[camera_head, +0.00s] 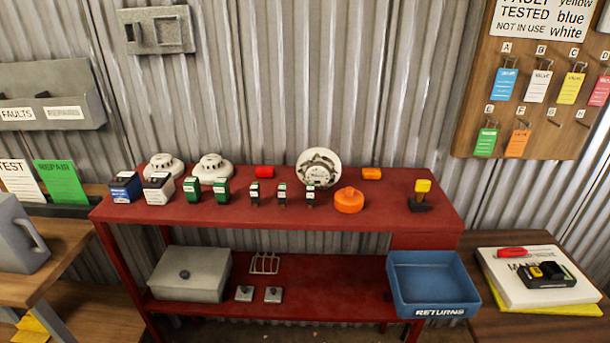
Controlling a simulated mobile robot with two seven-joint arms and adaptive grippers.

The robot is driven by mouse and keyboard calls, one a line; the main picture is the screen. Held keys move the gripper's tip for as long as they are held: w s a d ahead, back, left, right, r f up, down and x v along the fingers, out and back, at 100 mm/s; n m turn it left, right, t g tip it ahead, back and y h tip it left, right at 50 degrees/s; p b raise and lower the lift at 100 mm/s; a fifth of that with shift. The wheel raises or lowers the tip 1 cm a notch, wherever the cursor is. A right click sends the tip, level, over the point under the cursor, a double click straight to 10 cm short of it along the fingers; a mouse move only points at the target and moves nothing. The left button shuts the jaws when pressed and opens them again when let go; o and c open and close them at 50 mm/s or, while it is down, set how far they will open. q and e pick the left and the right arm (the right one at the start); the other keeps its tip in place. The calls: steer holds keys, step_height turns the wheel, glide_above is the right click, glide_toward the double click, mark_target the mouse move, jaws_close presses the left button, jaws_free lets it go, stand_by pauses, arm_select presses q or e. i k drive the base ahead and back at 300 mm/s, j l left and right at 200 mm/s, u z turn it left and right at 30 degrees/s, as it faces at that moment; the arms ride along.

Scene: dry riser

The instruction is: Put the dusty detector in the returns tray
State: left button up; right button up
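Two white round detectors (163,167) (212,168) sit at the back left of the red bench top. A third white round piece (318,168) stands on edge at the back middle, its face marked with grey-brown patches. Dust does not show clearly on the two left ones, and I cannot tell whether the patches are dirt or fittings. The blue returns tray (433,311), labelled RETURNS, is low at the bench's right end and looks empty. Neither of my grippers is in view.
Several small labelled blocks stand along the red bench top (270,217). An orange cap (349,200) and a yellow-topped black piece (421,195) are to the right. A grey box (191,275) is on the lower shelf. A side table (535,322) stands at right.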

mark_target(427, 288)
steer(key=l+u, duration=0.1)
steer(key=u, duration=1.35)
steer(key=l, duration=1.05)
steer(key=u, duration=0.05)
